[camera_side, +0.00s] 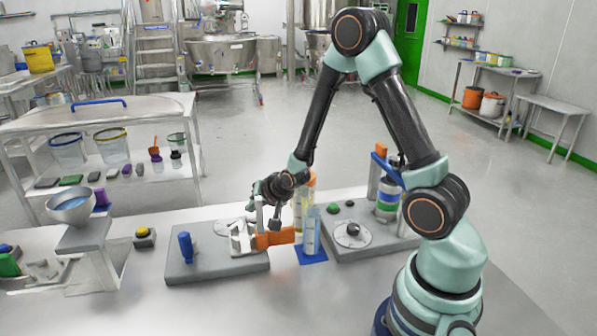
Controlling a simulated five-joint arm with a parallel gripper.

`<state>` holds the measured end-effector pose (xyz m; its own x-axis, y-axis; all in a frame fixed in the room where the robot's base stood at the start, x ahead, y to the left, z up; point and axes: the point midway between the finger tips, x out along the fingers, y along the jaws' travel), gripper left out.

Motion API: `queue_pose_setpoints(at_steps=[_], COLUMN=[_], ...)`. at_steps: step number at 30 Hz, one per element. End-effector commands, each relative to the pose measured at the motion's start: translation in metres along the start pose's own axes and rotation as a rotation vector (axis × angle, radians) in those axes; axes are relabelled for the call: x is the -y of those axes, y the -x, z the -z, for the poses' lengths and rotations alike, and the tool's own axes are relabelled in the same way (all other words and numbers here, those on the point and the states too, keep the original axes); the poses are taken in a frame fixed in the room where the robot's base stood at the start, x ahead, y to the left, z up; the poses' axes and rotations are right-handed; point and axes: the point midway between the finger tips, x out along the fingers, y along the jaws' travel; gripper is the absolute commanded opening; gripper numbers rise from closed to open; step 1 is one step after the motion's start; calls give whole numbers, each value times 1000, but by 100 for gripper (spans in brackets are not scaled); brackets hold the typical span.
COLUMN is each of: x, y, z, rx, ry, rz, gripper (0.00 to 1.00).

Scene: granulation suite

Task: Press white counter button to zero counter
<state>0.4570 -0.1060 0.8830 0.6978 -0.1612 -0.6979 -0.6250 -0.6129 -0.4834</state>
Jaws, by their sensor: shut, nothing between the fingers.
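I cannot clearly make out a white counter button; it may be hidden or too small to tell. My gripper (267,222) points down over the right part of the left grey base (205,268). It is shut and empty, just above or behind an orange block (276,239) joined to a pale metal bracket (240,238). I cannot tell whether it touches them. A blue upright handle (186,246) stands on the same base. The right grey base (372,246) carries a green button (333,208) and a round metal disc with a dark knob (353,230).
Clear cylinders (311,232) stand on a blue mat (312,255) between the bases, close to my gripper. A banded green, white and blue stack (388,200) stands behind right. The front counter is clear.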

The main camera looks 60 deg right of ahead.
Motion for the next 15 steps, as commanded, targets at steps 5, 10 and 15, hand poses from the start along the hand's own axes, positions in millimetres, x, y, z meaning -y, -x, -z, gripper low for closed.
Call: queue_pose_setpoints(at_steps=[5, 10, 15], x=[3, 3, 5], y=[4, 4, 7], z=[3, 3, 5], rx=[0, 0, -2], ry=[0, 0, 0], rz=[0, 0, 1], gripper=[0, 0, 0])
